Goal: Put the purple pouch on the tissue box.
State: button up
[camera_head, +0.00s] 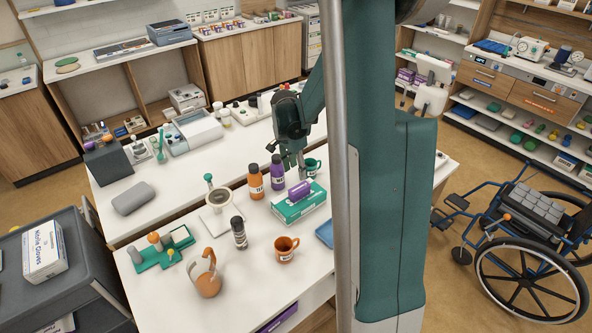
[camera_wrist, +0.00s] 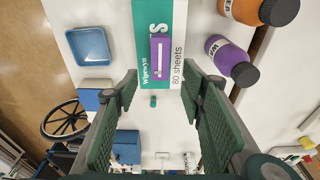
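The purple pouch (camera_head: 299,190) lies on top of the green and white tissue box (camera_head: 291,212), near the middle of the table. In the wrist view the pouch (camera_wrist: 160,57) rests on the box (camera_wrist: 175,18), ahead of the fingertips. My gripper (camera_head: 297,171) is above and just behind the box. In the wrist view my gripper (camera_wrist: 160,85) is open, its fingers wide apart with nothing between them, and the pouch looks clear of both.
An orange bottle (camera_head: 256,184) and a purple bottle (camera_head: 277,174) stand left of the box. An orange mug (camera_head: 286,249) and a blue tray (camera_head: 325,233) are in front. My column hides the table's right part.

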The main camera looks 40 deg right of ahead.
dwell(0.4)
jog(key=s+a+r+n+t, duration=0.2)
jog(key=s+a+r+n, duration=0.2)
jog(key=a+r, duration=0.45)
jog(key=s+a+r+n+t, duration=0.1)
jog(key=s+a+r+n, duration=0.3)
jog(key=a+r, duration=0.4)
jog(key=s+a+r+n+t+y, duration=0.1)
jog(key=s+a+r+n+t, duration=0.1)
jog(key=s+a+n, duration=0.3)
jog(key=s+a+r+n+t, duration=0.2)
jog(key=s+a+n, duration=0.3)
jog(key=s+a, duration=0.4)
jog(key=shift+a+y, duration=0.4)
jog(key=shift+a, duration=0.45)
